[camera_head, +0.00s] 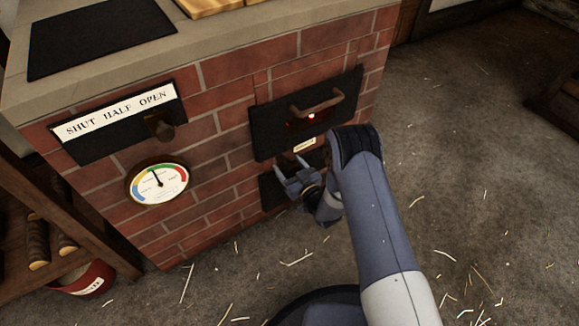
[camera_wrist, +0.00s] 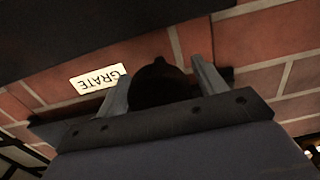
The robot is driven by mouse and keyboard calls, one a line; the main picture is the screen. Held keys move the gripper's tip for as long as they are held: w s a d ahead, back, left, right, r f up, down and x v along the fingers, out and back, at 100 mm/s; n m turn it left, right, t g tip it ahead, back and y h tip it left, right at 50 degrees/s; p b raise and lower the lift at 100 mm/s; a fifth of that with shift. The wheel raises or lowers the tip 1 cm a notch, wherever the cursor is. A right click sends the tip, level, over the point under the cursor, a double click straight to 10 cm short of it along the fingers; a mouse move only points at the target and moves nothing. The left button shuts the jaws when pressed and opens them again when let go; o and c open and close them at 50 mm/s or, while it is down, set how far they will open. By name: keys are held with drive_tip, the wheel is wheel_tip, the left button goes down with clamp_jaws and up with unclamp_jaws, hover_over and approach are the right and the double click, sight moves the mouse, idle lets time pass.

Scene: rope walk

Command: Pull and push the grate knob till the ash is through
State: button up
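The grate knob (camera_wrist: 160,82) is a dark rounded shape between my gripper's two fingers in the wrist view. It fills the gap and seems to meet both fingers, so my gripper (camera_wrist: 163,76) looks shut on it. The white GRATE label (camera_wrist: 98,78) is beside it. In the head view my gripper (camera_head: 291,168) is at the low dark opening in the brick stove (camera_head: 220,145), under the fire door. The knob and the ash are hidden there.
The black fire door (camera_head: 270,128) with a bar handle (camera_head: 318,104) and a red glow is just above my gripper. A damper knob (camera_head: 160,128) and dial gauge (camera_head: 158,184) are left. The straw-strewn floor right is open.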

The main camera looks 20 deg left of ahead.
drive_tip(key=c, duration=1.2)
drive_tip(key=v, duration=0.6)
drive_tip(key=shift+s+d, duration=0.1)
drive_tip(key=shift+c, duration=0.2)
drive_tip(key=o, duration=1.4)
drive_tip(key=shift+c, duration=0.2)
drive_tip(key=p+v, duration=0.2)
drive_tip(key=v, duration=0.8)
drive_tip(key=shift+s+d, duration=0.3)
